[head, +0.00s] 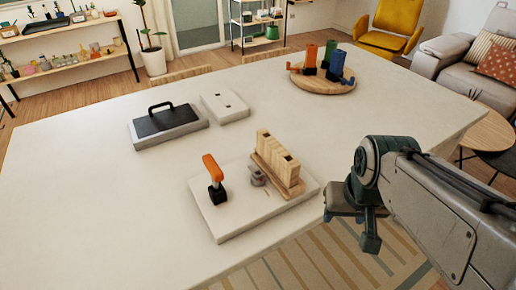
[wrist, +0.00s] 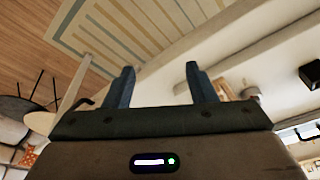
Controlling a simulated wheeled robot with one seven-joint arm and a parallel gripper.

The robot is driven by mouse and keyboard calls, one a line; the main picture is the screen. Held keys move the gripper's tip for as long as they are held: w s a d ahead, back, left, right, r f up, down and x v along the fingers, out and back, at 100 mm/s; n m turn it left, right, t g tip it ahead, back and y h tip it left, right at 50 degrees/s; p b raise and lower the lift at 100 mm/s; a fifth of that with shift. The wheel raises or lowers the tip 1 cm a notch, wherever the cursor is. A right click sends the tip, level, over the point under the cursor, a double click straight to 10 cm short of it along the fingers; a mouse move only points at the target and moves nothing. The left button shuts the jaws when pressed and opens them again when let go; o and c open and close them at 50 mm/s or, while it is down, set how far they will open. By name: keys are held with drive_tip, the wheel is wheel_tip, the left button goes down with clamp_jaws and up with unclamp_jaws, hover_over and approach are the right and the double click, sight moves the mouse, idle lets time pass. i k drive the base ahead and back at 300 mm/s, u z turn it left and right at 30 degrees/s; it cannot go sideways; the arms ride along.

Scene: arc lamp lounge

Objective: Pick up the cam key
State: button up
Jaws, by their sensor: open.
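An orange-handled piece with a black lower end (head: 214,178) stands upright on the left of a pale board (head: 235,222) on the table; it may be the cam key, but I cannot tell for sure. A small grey round part (head: 258,178) sits beside a wooden slotted block (head: 277,160) on the same board. My gripper (head: 356,222) is off the table's right front edge, to the right of the board and apart from it. In the wrist view my gripper (wrist: 160,70) has its two fingers apart with nothing held between them.
The white table (head: 85,210) also bears a grey block with a black handled plate (head: 168,122), a pale slab (head: 225,106), and a round wooden tray (head: 330,86) with orange, green and blue pieces. The table's left front is clear. A striped rug (head: 330,262) lies below.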

sight(217, 176)
drive_tip(key=k, duration=1.05)
drive_tip(key=u, duration=1)
drive_tip(key=i, duration=1.1)
drive_tip(key=z, duration=0.45)
